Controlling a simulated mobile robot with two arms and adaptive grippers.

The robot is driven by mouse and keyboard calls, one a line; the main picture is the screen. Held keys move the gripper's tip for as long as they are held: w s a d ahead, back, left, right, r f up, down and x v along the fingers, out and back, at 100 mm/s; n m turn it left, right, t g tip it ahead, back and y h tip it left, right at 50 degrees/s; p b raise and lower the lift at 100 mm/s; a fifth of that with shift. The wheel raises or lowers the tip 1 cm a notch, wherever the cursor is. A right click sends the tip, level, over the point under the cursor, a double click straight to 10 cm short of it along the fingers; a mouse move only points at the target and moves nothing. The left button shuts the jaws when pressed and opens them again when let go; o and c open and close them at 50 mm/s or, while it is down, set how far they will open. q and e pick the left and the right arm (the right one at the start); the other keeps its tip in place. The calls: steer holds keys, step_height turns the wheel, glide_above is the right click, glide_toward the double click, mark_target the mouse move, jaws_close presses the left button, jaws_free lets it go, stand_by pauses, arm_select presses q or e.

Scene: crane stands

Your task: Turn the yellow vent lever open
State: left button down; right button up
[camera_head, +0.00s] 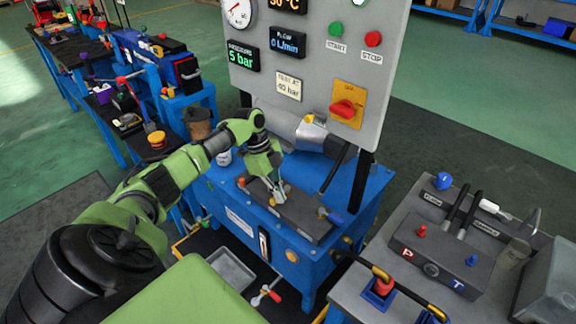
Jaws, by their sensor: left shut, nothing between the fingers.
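My left arm comes in from the left, and its gripper (280,195) points down at the dark valve block (302,216) on the blue bench. The gripper is shut and empty. A small yellow part (272,201), which looks like the yellow vent lever, is right beside the fingertips. I cannot tell whether they touch, and the gripper partly hides this area. The block also carries an orange-red knob (241,181) at its left end and a blue knob (335,218) at its right end. My right gripper is not in view.
A grey panel (308,62) with gauge, displays and a red switch on a yellow plate stands behind the block. A black handle (336,168) rises close to the gripper's right. A grey cart (400,225) with hoses stands at the right. A grey tray (232,270) is below the bench.

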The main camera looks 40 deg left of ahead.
arm_select(q)
steer(key=shift+s+a, duration=0.15)
steer(key=shift+a, duration=0.3)
stand_by(0.4)
steer(key=shift+d, duration=0.1)
